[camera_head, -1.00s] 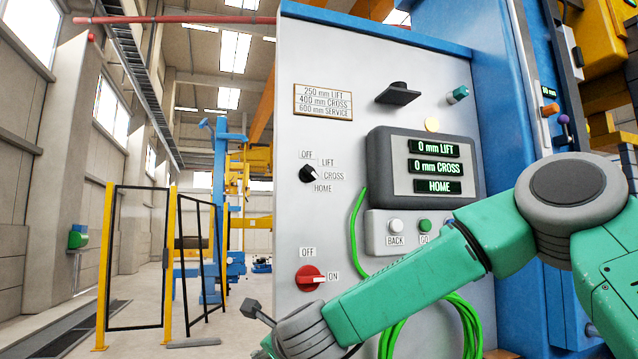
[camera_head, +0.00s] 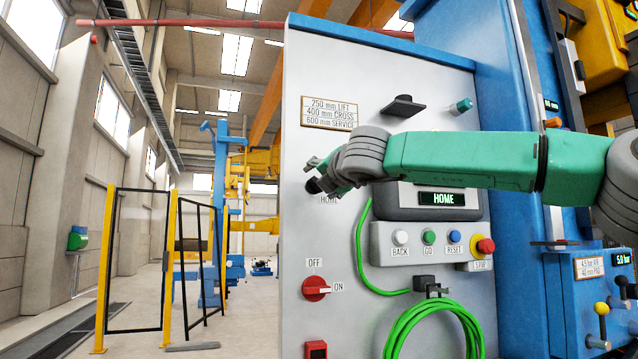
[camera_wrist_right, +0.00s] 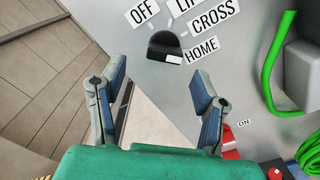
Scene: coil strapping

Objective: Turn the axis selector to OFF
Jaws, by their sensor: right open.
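The axis selector is a black knob (camera_head: 313,185) on the grey panel, mostly covered by my right gripper (camera_head: 316,172) in the head view. The wrist view shows the knob (camera_wrist_right: 165,45) with a white mark at its lower right edge, on the HOME side. OFF (camera_wrist_right: 142,13), CROSS (camera_wrist_right: 214,18) and HOME (camera_wrist_right: 202,49) labels sit around it; the LIFT label is partly cut off. My right gripper (camera_wrist_right: 158,73) is open and empty, fingers apart, with the knob beyond the tips. I cannot tell whether it touches. My left gripper is not in view.
A red rotary switch (camera_head: 316,288) sits below, with a green cable (camera_head: 365,250) to its right. My right arm crosses the display (camera_head: 440,199) above the button box (camera_head: 425,257). A black part (camera_head: 403,105) juts from the panel above.

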